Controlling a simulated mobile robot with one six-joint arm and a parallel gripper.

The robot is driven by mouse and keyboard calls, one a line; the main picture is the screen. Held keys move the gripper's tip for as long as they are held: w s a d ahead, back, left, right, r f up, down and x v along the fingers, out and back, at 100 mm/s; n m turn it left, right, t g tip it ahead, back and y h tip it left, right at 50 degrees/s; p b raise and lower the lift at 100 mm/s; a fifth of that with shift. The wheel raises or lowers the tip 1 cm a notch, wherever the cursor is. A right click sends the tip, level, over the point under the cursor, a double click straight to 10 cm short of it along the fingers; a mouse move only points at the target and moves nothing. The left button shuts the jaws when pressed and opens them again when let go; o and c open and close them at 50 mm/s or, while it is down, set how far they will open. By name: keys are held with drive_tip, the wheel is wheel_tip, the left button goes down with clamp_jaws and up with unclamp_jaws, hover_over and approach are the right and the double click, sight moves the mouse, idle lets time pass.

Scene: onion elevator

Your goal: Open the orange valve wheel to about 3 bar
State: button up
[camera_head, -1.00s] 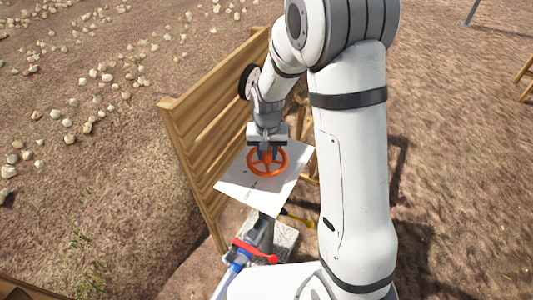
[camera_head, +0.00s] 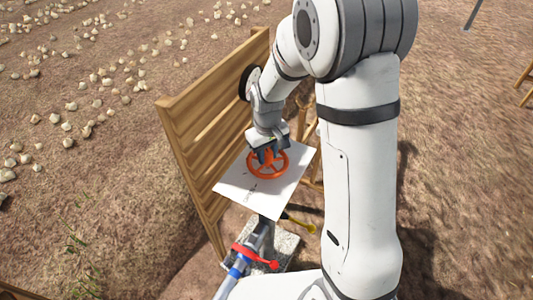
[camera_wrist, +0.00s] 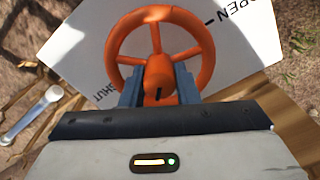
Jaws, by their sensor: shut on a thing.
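The orange valve wheel (camera_head: 282,170) lies over a white plate (camera_head: 240,182) in the head view. In the wrist view the orange wheel (camera_wrist: 207,65) shows its rim, spokes and hub, and the white plate (camera_wrist: 90,45) bears the words OPEN at upper right and SHUT at lower left. My gripper (camera_head: 268,156) is on the wheel from above. In the wrist view its two grey fingers (camera_wrist: 158,88) stand on either side of the hub and are shut on the wheel. The fingertips are partly hidden behind the hub. No pressure reading is legible.
A wooden slatted fence (camera_head: 205,110) stands close to the left of the wheel. Below the plate are a pipe with a red lever (camera_head: 255,256) and a yellow lever (camera_head: 300,222). Pale onions (camera_head: 95,78) lie on the soil at left. Open soil is at right.

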sight(268, 152)
idle(0.3)
drive_tip(key=o, duration=1)
drive_tip(key=shift+r+b, duration=0.3)
drive_tip(key=shift+r, duration=3.6)
